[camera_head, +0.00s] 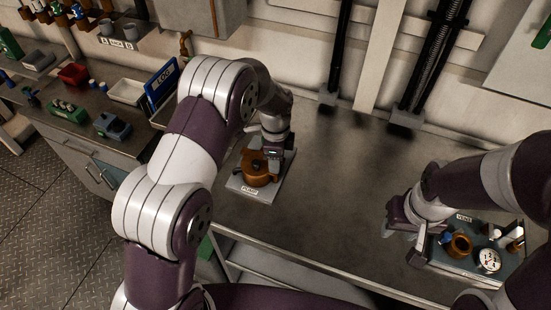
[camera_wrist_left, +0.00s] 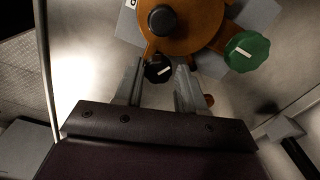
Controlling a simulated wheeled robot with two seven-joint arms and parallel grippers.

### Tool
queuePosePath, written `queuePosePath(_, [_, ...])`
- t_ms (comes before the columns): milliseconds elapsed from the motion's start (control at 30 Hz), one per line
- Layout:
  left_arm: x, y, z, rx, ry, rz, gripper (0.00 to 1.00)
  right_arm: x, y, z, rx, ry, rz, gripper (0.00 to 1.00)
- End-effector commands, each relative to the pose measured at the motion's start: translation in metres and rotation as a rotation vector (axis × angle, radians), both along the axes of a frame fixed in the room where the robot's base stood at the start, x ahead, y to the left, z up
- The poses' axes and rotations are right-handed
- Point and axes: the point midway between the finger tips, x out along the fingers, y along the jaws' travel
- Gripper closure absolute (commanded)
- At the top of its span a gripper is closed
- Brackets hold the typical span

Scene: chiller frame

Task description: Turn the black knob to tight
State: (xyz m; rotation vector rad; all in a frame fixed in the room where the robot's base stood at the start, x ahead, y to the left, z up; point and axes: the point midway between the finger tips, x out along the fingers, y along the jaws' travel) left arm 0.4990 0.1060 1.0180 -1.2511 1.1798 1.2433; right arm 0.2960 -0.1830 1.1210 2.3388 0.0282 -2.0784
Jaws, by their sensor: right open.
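An orange-brown round device (camera_head: 258,172) sits on a light plate (camera_head: 247,187) with a label on the metal bench. In the left wrist view, a small black knob (camera_wrist_left: 158,69) with a white mark is at the device's near edge, and a larger plain black cap (camera_wrist_left: 162,20) is at its middle. A green knob (camera_wrist_left: 245,52) with a white mark is at the right. My left gripper (camera_wrist_left: 159,80) has its two fingers on either side of the small black knob. I cannot tell whether they touch it. My right gripper (camera_head: 400,243) is open beside the right-hand gauge plate.
The plate (camera_head: 462,262) at the right holds a gauge (camera_head: 489,260) and a brass-coloured ring (camera_head: 459,245). A blue sign (camera_head: 161,82), a white tray (camera_head: 127,92) and a red bin (camera_head: 73,75) stand at the left. The bench between the two plates is clear.

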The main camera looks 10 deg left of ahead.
Motion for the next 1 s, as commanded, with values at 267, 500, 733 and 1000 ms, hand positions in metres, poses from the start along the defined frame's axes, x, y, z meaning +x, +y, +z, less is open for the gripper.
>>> queuePosePath(267, [0.0, 0.0, 0.0, 0.0, 0.002, 0.001, 0.56, 0.0, 0.0, 0.0, 0.0, 0.0, 0.0, 0.57])
queuePosePath(500, [0.0, 0.0, 0.036, -0.001, -0.004, 0.001, 0.56, 0.0, 0.0, -0.014, 0.0, 0.0, 0.0, 0.57])
queuePosePath(733, [-0.001, 0.0, 0.104, -0.001, -0.002, 0.001, 0.56, 0.0, 0.0, -0.008, 0.0, 0.0, 0.0, 0.57])
queuePosePath(1000, [-0.001, 0.0, 0.129, 0.0, 0.001, 0.001, 0.56, 0.0, 0.0, 0.013, 0.0, 0.0, 0.0, 0.57])
